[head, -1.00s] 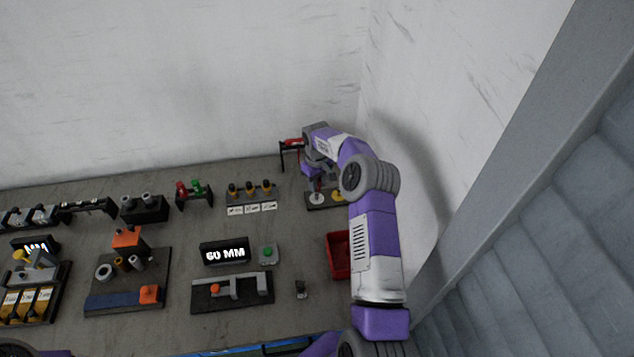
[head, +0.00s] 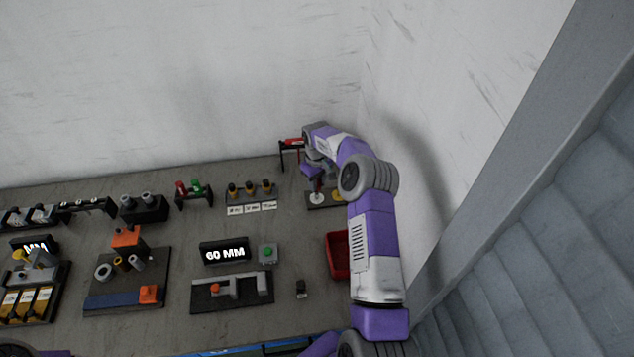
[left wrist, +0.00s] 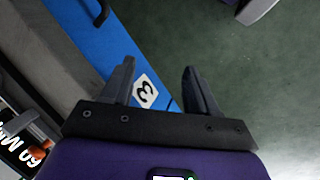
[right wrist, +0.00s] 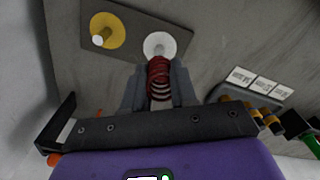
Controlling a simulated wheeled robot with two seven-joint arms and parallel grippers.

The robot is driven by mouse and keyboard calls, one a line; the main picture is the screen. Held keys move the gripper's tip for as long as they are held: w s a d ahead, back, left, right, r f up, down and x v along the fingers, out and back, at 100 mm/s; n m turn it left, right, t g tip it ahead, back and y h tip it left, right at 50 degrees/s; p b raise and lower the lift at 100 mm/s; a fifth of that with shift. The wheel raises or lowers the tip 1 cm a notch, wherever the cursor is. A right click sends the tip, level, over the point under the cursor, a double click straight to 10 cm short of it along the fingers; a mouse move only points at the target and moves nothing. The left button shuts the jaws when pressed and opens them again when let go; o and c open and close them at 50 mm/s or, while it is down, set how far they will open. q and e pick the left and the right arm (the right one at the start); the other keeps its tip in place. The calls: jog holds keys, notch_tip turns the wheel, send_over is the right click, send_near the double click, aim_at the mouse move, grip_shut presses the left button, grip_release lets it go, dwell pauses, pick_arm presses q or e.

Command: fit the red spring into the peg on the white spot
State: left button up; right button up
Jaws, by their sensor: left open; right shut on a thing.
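The red spring (right wrist: 159,78) is between the fingers of my right gripper (right wrist: 158,88), which is shut on it. In the right wrist view its far end overlaps the white spot (right wrist: 167,42) on the dark plate. My left gripper (left wrist: 160,85) is open and empty in the left wrist view, over the table's blue front edge.
A yellow spot (right wrist: 108,32) with its own peg is beside the white one on the plate (right wrist: 133,48). The wall is close behind and right.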

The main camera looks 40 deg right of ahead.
jog(key=shift+f+b, duration=1.8)
jog(key=shift+f, duration=0.8)
jog(key=o, duration=1)
jog(key=shift+r, duration=0.15)
notch_tip(320, 180, up, 7)
jog(key=shift+r+p, duration=0.2)
jog(key=shift+p, duration=0.15)
notch_tip(320, 180, down, 8)
jog(key=shift+r+b, duration=0.15)
jog(key=shift+b, duration=0.15)
jog(key=shift+r+p, duration=0.5)
jog(key=shift+r, duration=0.25)
